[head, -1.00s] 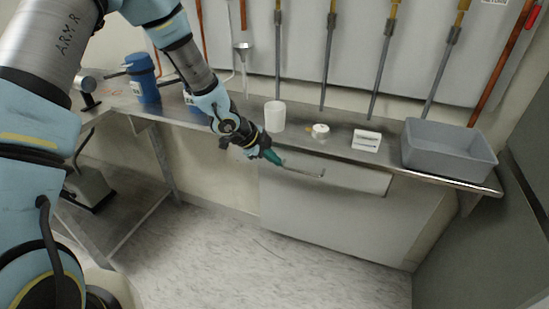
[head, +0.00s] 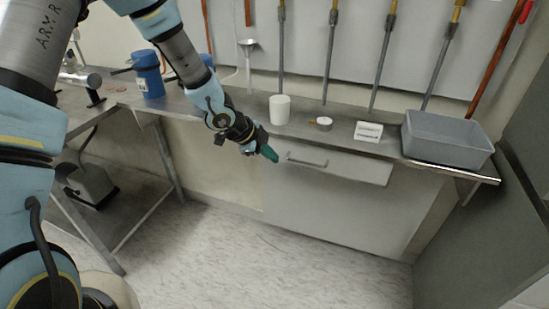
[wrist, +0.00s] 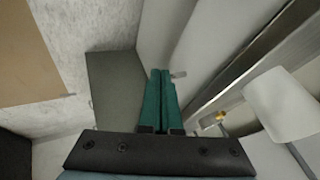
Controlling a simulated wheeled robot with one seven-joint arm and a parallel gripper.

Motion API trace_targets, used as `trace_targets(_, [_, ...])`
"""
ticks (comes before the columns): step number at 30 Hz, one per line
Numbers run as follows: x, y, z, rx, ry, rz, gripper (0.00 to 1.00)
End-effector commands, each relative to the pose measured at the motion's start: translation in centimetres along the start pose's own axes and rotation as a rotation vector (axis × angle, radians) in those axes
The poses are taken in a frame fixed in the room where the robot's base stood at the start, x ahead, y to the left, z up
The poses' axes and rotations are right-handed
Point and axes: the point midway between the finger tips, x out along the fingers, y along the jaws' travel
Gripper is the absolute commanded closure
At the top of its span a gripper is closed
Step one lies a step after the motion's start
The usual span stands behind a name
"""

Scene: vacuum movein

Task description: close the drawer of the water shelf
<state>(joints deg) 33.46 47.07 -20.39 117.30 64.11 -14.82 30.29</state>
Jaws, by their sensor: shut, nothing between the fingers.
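The water shelf's drawer (head: 350,169) has a pale grey front with a bar handle (head: 307,162). It sits under the metal shelf top, and its right end stands out a little from the panel below. How far it is open is hard to tell. My gripper (head: 272,155) is in front of the drawer's left end, just left of the handle. In the wrist view its green fingers (wrist: 160,97) are pressed together with nothing between them. A small piece of the handle (wrist: 179,74) shows just right of the fingertips. My gripper hides the drawer's left corner.
On the shelf top stand a white cup (head: 279,109), a small round container (head: 324,123), a white box (head: 368,131) and a grey tub (head: 446,139). A blue canister (head: 149,74) is on the left bench. The floor (head: 240,250) ahead is clear.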

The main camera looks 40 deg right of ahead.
Motion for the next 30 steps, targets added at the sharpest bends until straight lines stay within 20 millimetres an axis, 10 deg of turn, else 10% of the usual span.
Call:
trace_targets(12, [-6.5, -0.1, 0.0, -0.002, -0.002, -0.001, 1.0])
trace_targets(24, [-8.0, 0.1, 0.2, -0.004, -0.005, 0.001, 1.0])
trace_targets(30, [-11.5, 0.1, 4.8, -0.191, -0.145, -0.034, 1.0])
